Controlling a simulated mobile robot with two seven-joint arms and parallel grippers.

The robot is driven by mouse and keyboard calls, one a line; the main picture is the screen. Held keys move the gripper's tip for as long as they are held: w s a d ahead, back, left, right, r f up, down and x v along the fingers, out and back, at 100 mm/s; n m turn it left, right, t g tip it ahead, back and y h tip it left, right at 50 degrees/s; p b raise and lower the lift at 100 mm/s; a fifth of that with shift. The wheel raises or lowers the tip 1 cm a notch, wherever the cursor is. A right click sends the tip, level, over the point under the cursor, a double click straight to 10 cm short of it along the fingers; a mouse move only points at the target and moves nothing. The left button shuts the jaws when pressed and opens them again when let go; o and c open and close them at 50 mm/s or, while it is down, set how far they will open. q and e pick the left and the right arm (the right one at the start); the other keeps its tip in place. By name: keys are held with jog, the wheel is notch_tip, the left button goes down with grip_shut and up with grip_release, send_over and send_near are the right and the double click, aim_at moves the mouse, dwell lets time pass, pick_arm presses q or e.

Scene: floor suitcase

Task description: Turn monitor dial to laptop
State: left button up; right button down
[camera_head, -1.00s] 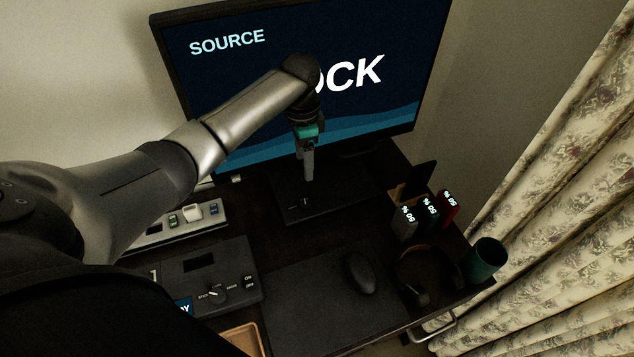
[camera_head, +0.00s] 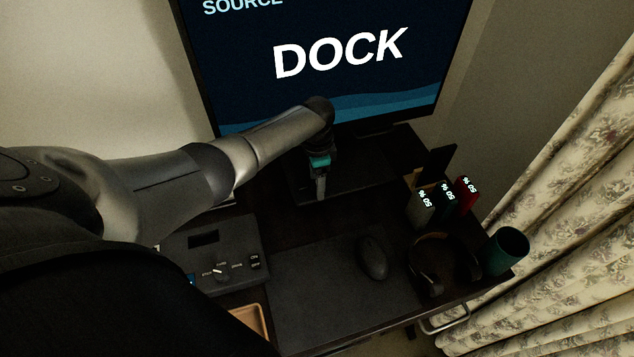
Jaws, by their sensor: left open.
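The monitor (camera_head: 340,60) stands at the back and its screen reads "SOURCE" and "DOCK". The dial (camera_head: 219,271) with a pale pointer sits on a dark control box (camera_head: 208,240) at the lower left. Small labels surround the dial, too small to read surely. My left arm reaches in from the left, over the box's back edge. My left gripper (camera_head: 320,187) points down in front of the monitor, above its stand base, to the right of and beyond the dial. It is open and holds nothing that I can see. My right gripper is not in view.
A mouse (camera_head: 372,258) lies on a dark mat (camera_head: 310,290) right of the box. Headphones (camera_head: 433,267), a teal cup (camera_head: 506,251) and several upright blocks marked "50 %" (camera_head: 466,194) stand at the right. A tan tray (camera_head: 251,319) is at the front.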

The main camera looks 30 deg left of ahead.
pick_arm(q)
grip_shut()
dwell(0.7)
